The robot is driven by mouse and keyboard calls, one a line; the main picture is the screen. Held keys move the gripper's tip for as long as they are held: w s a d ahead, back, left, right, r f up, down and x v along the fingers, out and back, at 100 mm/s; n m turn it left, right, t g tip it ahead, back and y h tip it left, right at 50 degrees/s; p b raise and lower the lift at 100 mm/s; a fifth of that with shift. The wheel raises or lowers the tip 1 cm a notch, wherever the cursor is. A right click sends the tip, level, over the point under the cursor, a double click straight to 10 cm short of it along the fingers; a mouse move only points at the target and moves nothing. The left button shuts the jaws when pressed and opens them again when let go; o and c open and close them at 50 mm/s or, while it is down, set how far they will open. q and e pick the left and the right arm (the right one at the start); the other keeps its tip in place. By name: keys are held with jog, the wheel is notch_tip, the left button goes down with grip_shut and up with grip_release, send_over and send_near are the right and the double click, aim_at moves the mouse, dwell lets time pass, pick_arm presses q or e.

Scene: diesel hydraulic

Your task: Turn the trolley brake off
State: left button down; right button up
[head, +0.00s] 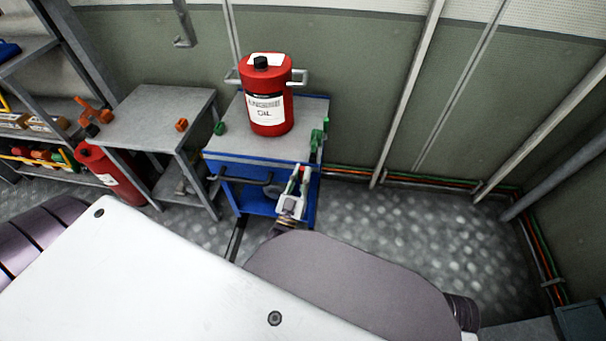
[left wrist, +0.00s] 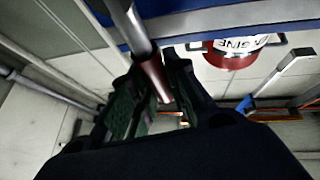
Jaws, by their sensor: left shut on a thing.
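The blue trolley (head: 263,203) with a grey top stands against the wall in the head view. My left gripper (head: 298,184) is at its right front side, below the top. A small red end, apparently of the brake lever (head: 304,169), shows at the gripper's tips. In the left wrist view, the lever (left wrist: 155,75), a grey bar with a dull red grip, runs between the fingers of my left gripper (left wrist: 158,88), which is shut on it. Part of the lever is hidden by the fingers. My right gripper is not in view.
A red engine oil can (head: 265,105) stands on the trolley top, with a green object (head: 318,140) at the right edge. A grey table (head: 153,112) and a red container (head: 112,172) are left of the trolley. The floor to the right (head: 420,225) is clear.

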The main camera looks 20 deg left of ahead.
pick_arm(q)
jog(key=c, duration=1.4)
grip_release()
jog(key=shift+o, duration=0.2)
jog(key=a+v, duration=0.1)
jog(key=v, duration=1.1)
jog(key=shift+d, duration=0.5)
